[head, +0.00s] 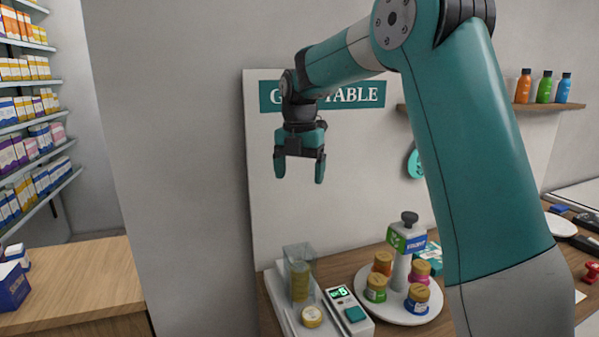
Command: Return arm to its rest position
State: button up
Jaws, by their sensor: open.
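My gripper (300,170) hangs with its fingers pointing down, high above the counter and in front of the white board (350,190). It is open, with a gap between its two fingers and nothing between them. My teal arm reaches up from the lower right, bends near the top of the picture and extends left to the gripper. The arm hides part of the board, the wall and the counter.
Below stand a clear tube of gold discs (299,272), a device with a green display (346,308), and a round white tray (412,313) holding several small jars around a post. Bottles (544,88) stand on a wall shelf. Stocked shelves (30,120) are left.

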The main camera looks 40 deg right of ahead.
jog(key=shift+a, duration=0.1)
jog(key=s+a+f+m+y, duration=0.1)
jog(key=s+a+m+y, duration=0.1)
jog(key=s+a+m, duration=0.95)
jog(key=s+a+f+m+y, duration=0.1)
jog(key=s+a+f+m, duration=0.1)
jog(key=s+a, duration=0.4)
jog(key=s+a+f+m+y, duration=0.1)
jog(key=s+a+m, duration=0.3)
jog(key=s, duration=0.6)
jog(key=shift+s+a+f, duration=0.3)
jog(key=shift+a+f, duration=0.1)
jog(key=shift+a, duration=0.8)
jog(key=shift+c, duration=0.4)
